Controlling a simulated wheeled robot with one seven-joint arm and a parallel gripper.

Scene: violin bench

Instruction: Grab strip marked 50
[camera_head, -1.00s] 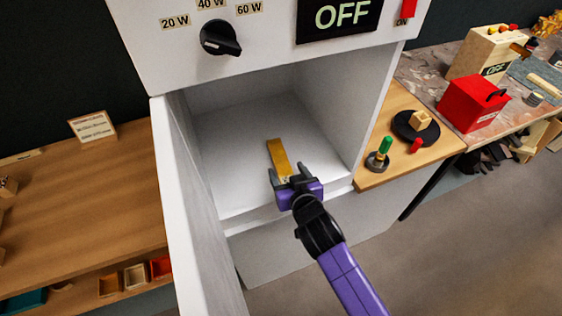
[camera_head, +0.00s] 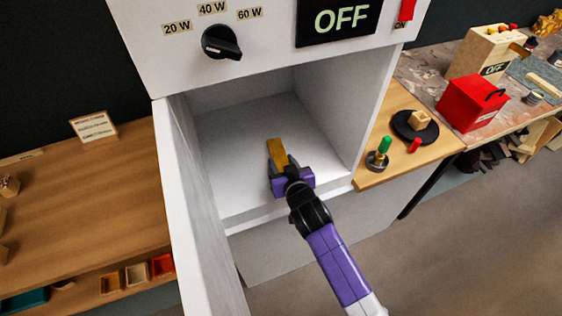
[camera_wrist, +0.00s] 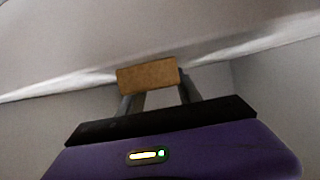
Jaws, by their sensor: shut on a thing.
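A flat yellow-brown strip (camera_head: 277,151) lies inside the open white cabinet, its far end pointing to the back. My purple gripper (camera_head: 284,167) reaches in from the front and is shut on the strip's near end. In the wrist view the strip (camera_wrist: 148,76) shows as a short tan block at the fingertips of my gripper (camera_wrist: 158,95). I cannot read any number on the strip in the current views. The fingers hide its near part.
The white cabinet (camera_head: 227,133) has side walls close around my gripper, and its door (camera_head: 190,200) stands open at left. Above are a dial (camera_head: 221,42) and an OFF display (camera_head: 338,19). A wooden side shelf (camera_head: 378,178) holds a green-handled stamp-like tool (camera_head: 381,152) and a black disc.

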